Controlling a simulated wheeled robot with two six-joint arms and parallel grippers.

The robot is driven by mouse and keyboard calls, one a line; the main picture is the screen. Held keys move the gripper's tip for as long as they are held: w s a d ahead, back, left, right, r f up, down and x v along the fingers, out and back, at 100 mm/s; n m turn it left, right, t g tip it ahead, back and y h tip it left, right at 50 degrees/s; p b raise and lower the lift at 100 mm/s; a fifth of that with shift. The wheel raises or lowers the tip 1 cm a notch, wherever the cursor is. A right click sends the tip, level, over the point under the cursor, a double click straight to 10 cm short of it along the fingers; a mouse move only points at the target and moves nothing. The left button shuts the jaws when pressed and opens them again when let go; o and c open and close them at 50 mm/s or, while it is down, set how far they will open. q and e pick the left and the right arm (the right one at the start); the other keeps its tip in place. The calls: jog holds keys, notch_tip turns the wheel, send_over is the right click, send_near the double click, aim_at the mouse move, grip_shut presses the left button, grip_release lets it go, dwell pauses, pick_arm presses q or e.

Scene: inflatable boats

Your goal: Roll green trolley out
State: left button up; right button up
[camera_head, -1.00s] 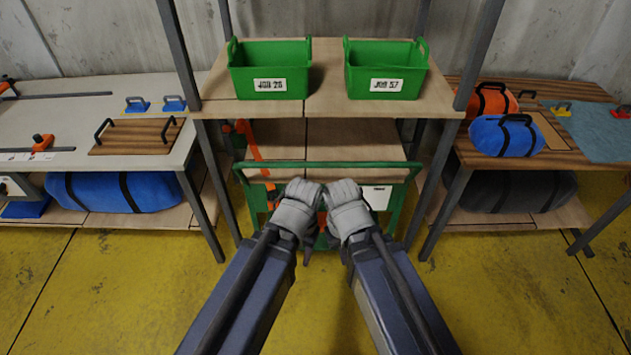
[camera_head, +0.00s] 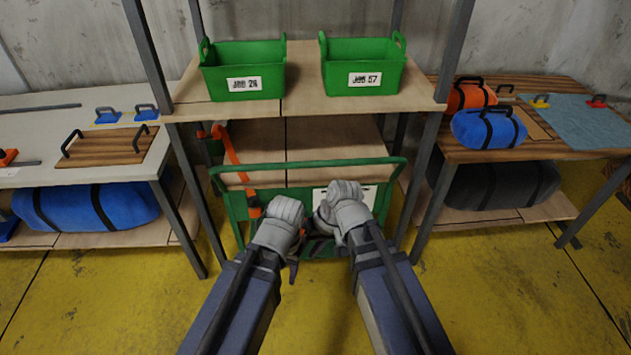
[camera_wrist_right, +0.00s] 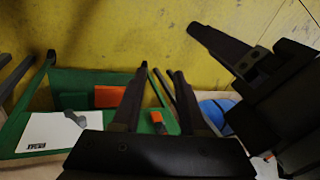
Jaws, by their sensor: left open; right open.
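The green trolley (camera_head: 240,207) stands in the lower bay of the middle shelf rack, with its green handle bar (camera_head: 300,166) across its top and a white label on its front. My left gripper (camera_head: 295,256) is open and low in front of the trolley. My right gripper (camera_head: 321,222) is open, higher, before the trolley's front below the bar. Neither holds anything; contact with the trolley cannot be told. In the right wrist view my right gripper's fingers (camera_wrist_right: 161,72) are apart, and the trolley's green side (camera_wrist_right: 90,80) with the white label is at left.
Two green bins (camera_head: 243,83) (camera_head: 362,76) sit on the rack's upper shelf (camera_head: 300,104). Rack legs (camera_head: 187,200) (camera_head: 425,185) flank the trolley. Benches stand left (camera_head: 100,170) and right (camera_head: 560,150), with blue bags (camera_head: 85,203) (camera_head: 489,130). The yellow floor (camera_head: 500,300) in front is clear.

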jog(key=shift+o, duration=1)
jog(key=w+a+f+m+t+y+b, duration=0.1)
jog(key=w+a+f+t+y+b, duration=0.1)
jog(key=w, duration=0.5)
jog(key=f+y+b, duration=0.1)
jog(key=y+b, duration=0.1)
jog(key=b, duration=0.1)
jog(key=shift+m, duration=0.3)
jog(key=m+t+y+b, duration=0.6)
jog(key=m+t+b, duration=0.2)
jog(key=t+b, duration=0.4)
send_near(320, 165)
jog(key=w, duration=0.3)
jog(key=shift+w+a+r+g, duration=0.1)
jog(key=shift+a+r+g, duration=0.15)
jog(key=shift+a+g, duration=0.45)
jog(key=x, duration=0.7)
jog(key=shift+a+r, duration=0.1)
jog(key=shift+a, duration=0.05)
pick_arm(q)
notch_tip(320, 165, down, 19)
jog(key=shift+f, duration=0.15)
pick_arm(e)
jog(key=shift+c, duration=0.3)
grip_shut()
